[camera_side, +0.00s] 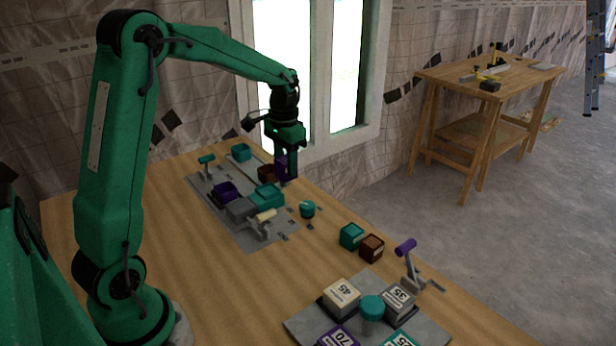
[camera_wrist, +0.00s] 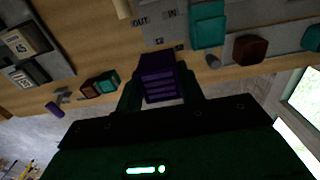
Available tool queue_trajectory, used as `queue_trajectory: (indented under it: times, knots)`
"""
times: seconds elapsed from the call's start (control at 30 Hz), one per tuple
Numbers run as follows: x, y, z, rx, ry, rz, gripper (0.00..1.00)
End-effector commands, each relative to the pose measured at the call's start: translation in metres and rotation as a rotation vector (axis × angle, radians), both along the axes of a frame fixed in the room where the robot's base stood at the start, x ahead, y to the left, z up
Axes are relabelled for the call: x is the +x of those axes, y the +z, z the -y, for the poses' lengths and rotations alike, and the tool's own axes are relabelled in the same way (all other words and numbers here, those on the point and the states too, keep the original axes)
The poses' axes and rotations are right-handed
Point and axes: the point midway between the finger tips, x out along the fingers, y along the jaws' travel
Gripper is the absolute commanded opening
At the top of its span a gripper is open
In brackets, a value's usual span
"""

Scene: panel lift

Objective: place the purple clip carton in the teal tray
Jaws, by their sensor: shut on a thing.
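The purple clip carton (camera_side: 280,167) is held between the fingers of my gripper (camera_side: 287,170), above the far side of the table. In the wrist view the ribbed purple carton (camera_wrist: 158,72) fills the space between the fingers of my gripper (camera_wrist: 161,92). A teal tray (camera_side: 267,197) lies below and slightly left of the carton on the grey panel; it also shows in the wrist view (camera_wrist: 208,30), right of the carton. A second teal container (camera_side: 241,152) stands further back, partly seen at the wrist view's right edge (camera_wrist: 312,38). I cannot tell which teal one is meant.
A brown container (camera_side: 266,173) sits between the teal ones, close to my gripper. A purple tray (camera_side: 225,190) and a lever with a cream handle (camera_side: 265,215) are on the panel (camera_side: 250,240). Teal and brown boxes (camera_side: 352,235) and numbered blocks (camera_side: 341,296) stand nearer.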

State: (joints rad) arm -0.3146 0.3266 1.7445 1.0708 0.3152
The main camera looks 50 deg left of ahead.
Motion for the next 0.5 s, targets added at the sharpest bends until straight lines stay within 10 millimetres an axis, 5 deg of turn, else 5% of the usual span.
queue_trajectory:
  times: [0.5]
  knots:
    - [0.002,-0.049,-0.081,-0.001,0.004,-0.001,0.14]
